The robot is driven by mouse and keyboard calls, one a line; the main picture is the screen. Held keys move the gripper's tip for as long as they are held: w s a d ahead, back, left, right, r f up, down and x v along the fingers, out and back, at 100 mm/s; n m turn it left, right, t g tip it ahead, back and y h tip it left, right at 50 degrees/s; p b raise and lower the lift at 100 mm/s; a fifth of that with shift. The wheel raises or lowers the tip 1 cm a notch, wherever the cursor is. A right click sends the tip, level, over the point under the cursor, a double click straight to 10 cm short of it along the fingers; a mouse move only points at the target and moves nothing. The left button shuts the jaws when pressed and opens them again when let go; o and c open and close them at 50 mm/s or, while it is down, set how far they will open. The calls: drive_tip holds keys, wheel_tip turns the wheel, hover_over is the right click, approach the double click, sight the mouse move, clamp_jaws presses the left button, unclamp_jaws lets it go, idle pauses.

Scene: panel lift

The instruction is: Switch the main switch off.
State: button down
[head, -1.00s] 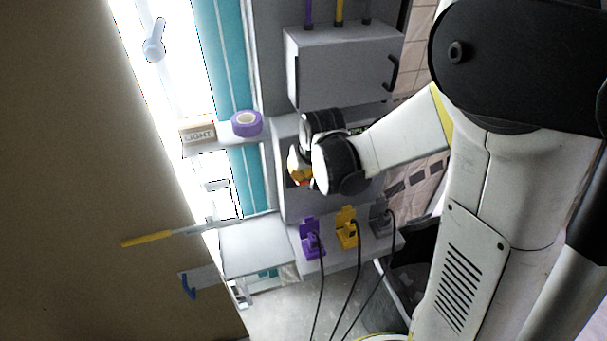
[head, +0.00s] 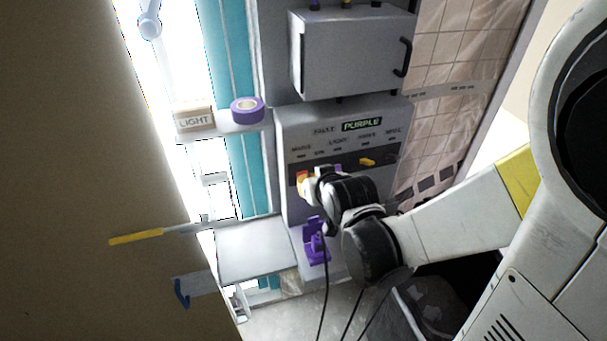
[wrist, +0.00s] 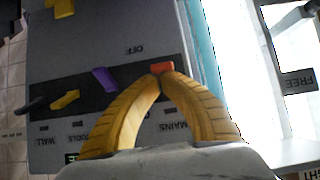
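The grey switch panel (head: 292,135) shows labels and a dark strip with several levers. The red-orange main switch lever (wrist: 162,67) is at the MAINS end of the strip, beside the OFF mark, in the wrist view. My gripper (wrist: 161,74) has its two yellow fingers drawn together at the tips, right at this lever. The tips hide part of it, and I cannot tell whether they pinch it or only touch it. In the head view my gripper (head: 307,182) is at the left end of the strip, and my wrist covers the panel's lower part.
A purple lever (wrist: 105,79) and a yellow lever (wrist: 65,99) sit beside the main one. A grey cabinet (head: 345,52) is above the panel, and a purple plug (head: 315,243) with a cable is below. A purple tape roll (head: 247,110) stands on the left shelf.

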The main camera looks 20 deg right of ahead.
drive_tip(key=shift+f+b, duration=0.3)
drive_tip(key=shift+s+r, duration=0.1)
drive_tip(key=shift+r, duration=0.1)
drive_tip(key=shift+w, duration=0.2)
drive_tip(key=shift+w+r+p, duration=0.3)
drive_tip(key=shift+w, duration=0.3)
